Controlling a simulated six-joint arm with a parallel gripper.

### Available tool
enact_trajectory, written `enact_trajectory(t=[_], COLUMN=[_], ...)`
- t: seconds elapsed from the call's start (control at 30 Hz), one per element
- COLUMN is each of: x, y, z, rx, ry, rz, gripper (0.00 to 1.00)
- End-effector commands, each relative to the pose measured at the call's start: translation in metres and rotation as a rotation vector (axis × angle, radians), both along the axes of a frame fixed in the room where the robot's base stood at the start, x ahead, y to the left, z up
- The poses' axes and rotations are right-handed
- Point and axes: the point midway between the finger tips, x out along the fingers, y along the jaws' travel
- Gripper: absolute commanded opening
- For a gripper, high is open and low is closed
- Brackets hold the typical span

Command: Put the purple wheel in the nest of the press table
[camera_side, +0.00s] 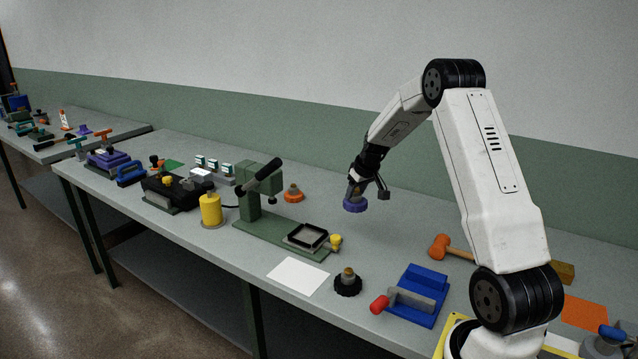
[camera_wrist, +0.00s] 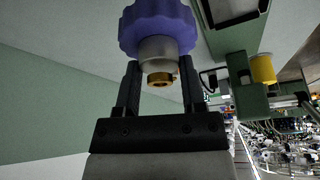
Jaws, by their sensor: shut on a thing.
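The purple wheel (camera_side: 355,204) hangs under my gripper (camera_side: 357,180), held in the air above the bench to the right of the green press. In the wrist view the purple wheel (camera_wrist: 157,24) has a scalloped rim and a pale hub with a brass end, and the fingers of my gripper (camera_wrist: 160,75) are shut on the hub. The green press (camera_side: 262,190) has a black lever. Its press table carries a black-rimmed square nest (camera_side: 307,237), which looks empty. The wheel is apart from the nest, behind it and to its right.
An orange wheel (camera_side: 293,194) stands behind the press and a black wheel (camera_side: 348,283) in front of it. A yellow knob (camera_side: 336,240) sits beside the nest. A white sheet (camera_side: 298,275), a blue fixture (camera_side: 416,295) and an orange mallet (camera_side: 450,248) lie nearby.

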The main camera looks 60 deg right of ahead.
Motion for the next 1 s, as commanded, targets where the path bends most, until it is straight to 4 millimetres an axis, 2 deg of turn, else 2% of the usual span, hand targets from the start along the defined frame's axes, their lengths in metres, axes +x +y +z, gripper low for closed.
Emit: enact_trajectory(t=[0.2, 0.4, 1.0], x=[-0.017, -0.024, -0.026], y=[0.011, 0.017, 0.018], z=[0.010, 0.014, 0.014], rx=[-0.001, 0.000, 0.000], ry=[-0.002, -0.001, -0.001], rz=[-0.002, -0.001, -0.001], gripper=[0.00, 0.00, 0.00])
